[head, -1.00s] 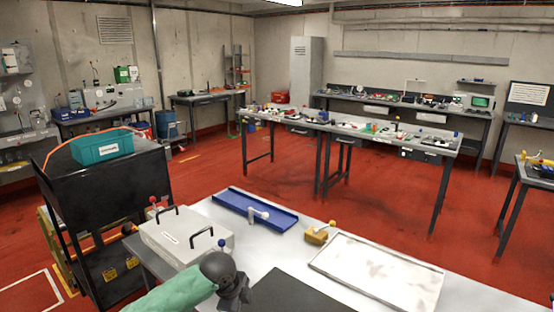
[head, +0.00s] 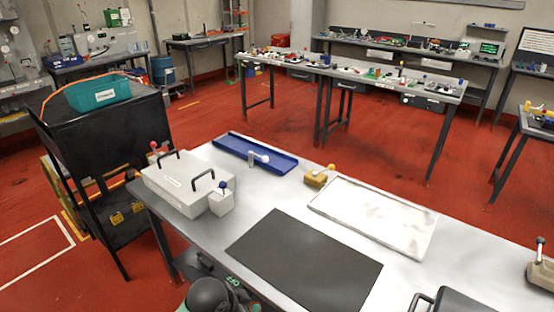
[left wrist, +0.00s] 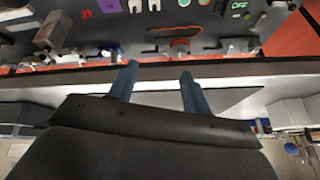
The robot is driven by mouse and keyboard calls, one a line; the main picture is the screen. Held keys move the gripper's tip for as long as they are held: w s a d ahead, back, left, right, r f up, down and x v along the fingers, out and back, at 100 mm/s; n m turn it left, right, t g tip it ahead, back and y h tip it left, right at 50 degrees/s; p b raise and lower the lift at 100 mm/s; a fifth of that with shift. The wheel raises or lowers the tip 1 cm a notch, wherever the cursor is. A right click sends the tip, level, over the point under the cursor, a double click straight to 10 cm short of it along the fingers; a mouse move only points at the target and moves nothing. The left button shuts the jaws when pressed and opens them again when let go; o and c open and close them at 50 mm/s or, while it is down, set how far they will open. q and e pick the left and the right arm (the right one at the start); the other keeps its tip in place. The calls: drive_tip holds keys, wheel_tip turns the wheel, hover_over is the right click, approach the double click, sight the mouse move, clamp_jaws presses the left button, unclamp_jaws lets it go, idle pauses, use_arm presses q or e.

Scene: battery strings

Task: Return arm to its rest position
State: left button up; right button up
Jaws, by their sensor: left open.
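My left arm (head: 210,294) shows only at the bottom edge of the head view, in front of the near edge of the table. Its dark rounded part is visible and its fingers are hidden there. In the left wrist view my left gripper (left wrist: 157,80) has two blue-grey fingers set well apart with nothing between them. Beyond the fingers is a dark surface (left wrist: 100,30) with small tools and a green OFF marking. My right gripper is in neither view.
A black cart (head: 100,130) with a teal bin (head: 98,93) stands left.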

use_arm(q)
drive_tip(key=s+a+f+n+y, duration=0.2)
drive_tip(key=s+a+n, duration=0.35)
drive_tip(key=s, duration=0.35)
drive_tip(key=s+a+f+n+y, duration=0.2)
drive_tip(key=s+a+f+n, duration=0.15)
drive_tip(key=s+a, duration=0.4)
wheel_tip(320, 180, down, 22)
drive_tip(key=d+g, duration=0.2)
drive_tip(key=s+f, duration=0.3)
drive_tip(key=f, duration=0.6)
drive_tip(key=s+d+f, duration=0.1)
drive_tip(key=s+f, duration=0.1)
drive_tip(key=f, duration=0.7)
drive_tip(key=shift+s+d+f+g+h, duration=0.2)
drive_tip(key=shift+s+f+g+h, duration=0.2)
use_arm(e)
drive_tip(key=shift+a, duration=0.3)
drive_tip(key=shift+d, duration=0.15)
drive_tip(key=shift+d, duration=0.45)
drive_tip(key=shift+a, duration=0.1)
